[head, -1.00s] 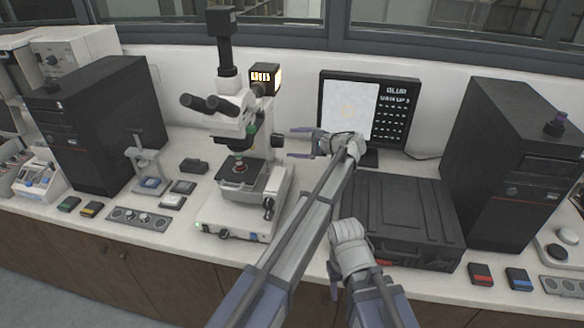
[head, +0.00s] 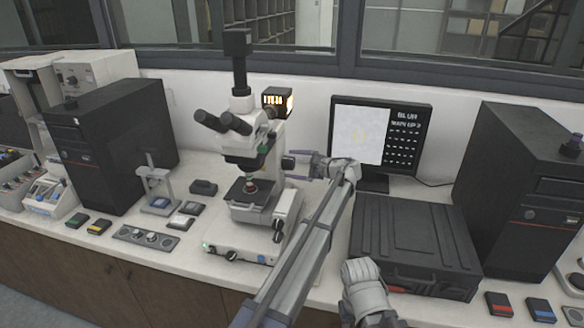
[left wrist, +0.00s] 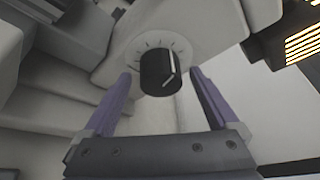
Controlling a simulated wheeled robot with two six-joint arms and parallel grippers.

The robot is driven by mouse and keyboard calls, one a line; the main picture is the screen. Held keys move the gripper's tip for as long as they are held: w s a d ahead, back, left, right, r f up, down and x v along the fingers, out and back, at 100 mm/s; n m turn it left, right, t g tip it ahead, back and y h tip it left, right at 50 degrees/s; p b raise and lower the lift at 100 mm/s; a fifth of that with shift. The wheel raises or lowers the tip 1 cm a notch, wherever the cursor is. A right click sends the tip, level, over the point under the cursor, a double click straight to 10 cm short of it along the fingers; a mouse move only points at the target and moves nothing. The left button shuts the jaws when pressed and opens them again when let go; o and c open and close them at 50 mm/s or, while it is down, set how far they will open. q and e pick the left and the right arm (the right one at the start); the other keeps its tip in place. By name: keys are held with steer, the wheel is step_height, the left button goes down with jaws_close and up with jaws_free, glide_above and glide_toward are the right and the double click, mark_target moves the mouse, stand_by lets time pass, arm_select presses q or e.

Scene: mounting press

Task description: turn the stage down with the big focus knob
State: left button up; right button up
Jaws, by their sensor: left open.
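The white microscope (head: 246,140) stands mid-bench, with its dark stage (head: 250,197) below the objectives and a small reddish sample (head: 250,187) on it. A black knob (head: 288,162) sticks out on the right side of its stand. In the left wrist view a black knob (left wrist: 160,72) with a white line sits before a pale disc with tick marks. My left gripper (head: 300,169) is open at the upper knob, one purple finger on each side in the wrist view, no clear contact. A lower black knob (head: 278,225) sits by the base. My right gripper's fingers are hidden.
A monitor (head: 375,140) stands behind my left wrist. A black case (head: 410,235) lies to the right, beside a black tower (head: 520,190). Small blocks and a control strip (head: 148,238) lie to the left.

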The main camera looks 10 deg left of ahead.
arm_select(q)
steer(key=shift+w+a+f, duration=0.15)
steer(key=shift+w+a, duration=0.05)
steer(key=shift+a, duration=0.25)
steer(key=c, duration=1.4)
